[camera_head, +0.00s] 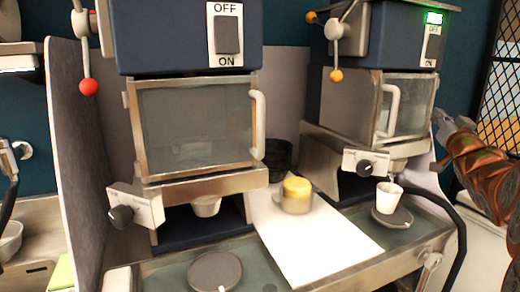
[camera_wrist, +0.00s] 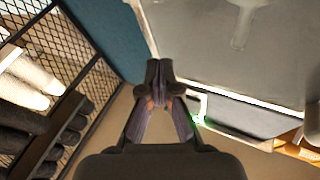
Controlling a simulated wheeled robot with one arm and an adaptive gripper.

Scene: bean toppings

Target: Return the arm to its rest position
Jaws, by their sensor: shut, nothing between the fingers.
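My gripper (camera_head: 441,120) is at the right edge of the head view, beside the right machine (camera_head: 385,40). In the wrist view my gripper (camera_wrist: 159,72) has its fingertips together, with nothing between them. The fingertips look clear of the machine, though their exact distance is hard to judge. Part of my arm is cut off by the right edge of the head view.
A white cup (camera_head: 389,196) stands on a round grey disc (camera_head: 392,217) under the right machine. A wire mesh panel (camera_wrist: 65,50) is near my gripper.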

